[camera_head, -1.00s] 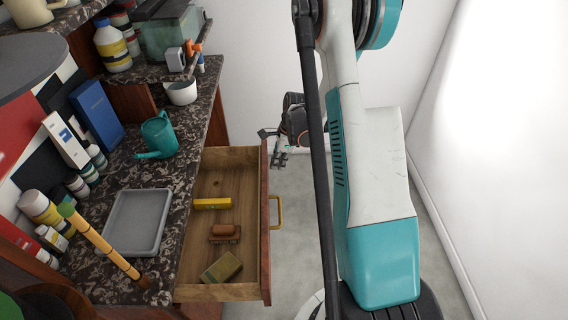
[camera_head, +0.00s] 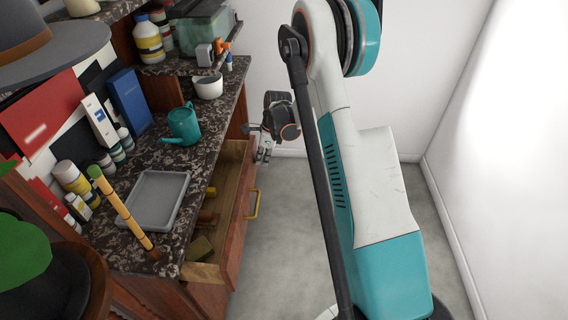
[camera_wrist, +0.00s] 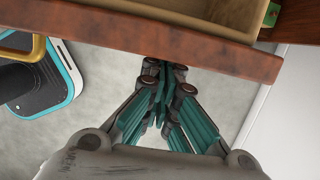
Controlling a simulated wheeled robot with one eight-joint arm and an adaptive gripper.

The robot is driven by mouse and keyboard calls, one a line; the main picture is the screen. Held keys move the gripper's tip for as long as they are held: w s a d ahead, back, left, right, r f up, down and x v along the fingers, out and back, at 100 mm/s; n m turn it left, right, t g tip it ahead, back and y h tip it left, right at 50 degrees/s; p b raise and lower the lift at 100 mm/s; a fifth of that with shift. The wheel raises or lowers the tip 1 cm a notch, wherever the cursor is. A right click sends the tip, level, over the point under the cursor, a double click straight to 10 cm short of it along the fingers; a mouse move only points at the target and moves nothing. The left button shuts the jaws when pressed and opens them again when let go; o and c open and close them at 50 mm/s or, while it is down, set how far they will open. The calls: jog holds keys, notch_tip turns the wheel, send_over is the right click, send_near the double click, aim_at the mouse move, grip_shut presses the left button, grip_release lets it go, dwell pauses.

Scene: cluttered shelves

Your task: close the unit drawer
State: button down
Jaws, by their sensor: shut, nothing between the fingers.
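The unit drawer (camera_head: 238,238) is partly open under the marbled counter, with a red-brown front and a yellow handle (camera_head: 253,205). A strip of its wooden inside shows, holding a yellow item (camera_head: 211,192), a brown item (camera_head: 207,217) and an olive block (camera_head: 199,248), partly hidden by the counter. My gripper (camera_head: 263,153) is at the far end of the drawer front, on its outer side. In the wrist view my gripper (camera_wrist: 160,70) is shut and empty, its tips at the drawer front (camera_wrist: 100,42), seemingly touching it. The handle (camera_wrist: 20,47) is to the left there.
The counter holds a grey tray (camera_head: 155,199), a teal watering can (camera_head: 184,125), a bamboo stick (camera_head: 122,210), a blue box (camera_head: 130,101) and several bottles. Bare floor (camera_head: 290,230) lies right of the drawer. A white wall (camera_head: 272,60) stands behind my gripper.

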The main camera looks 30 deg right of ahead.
jog(key=w+a, duration=0.4)
jog(key=a, duration=0.1)
jog(key=w+a, duration=0.1)
jog(key=a, duration=0.2)
jog(key=shift+w+a, duration=0.25)
jog(key=shift+w, duration=0.15)
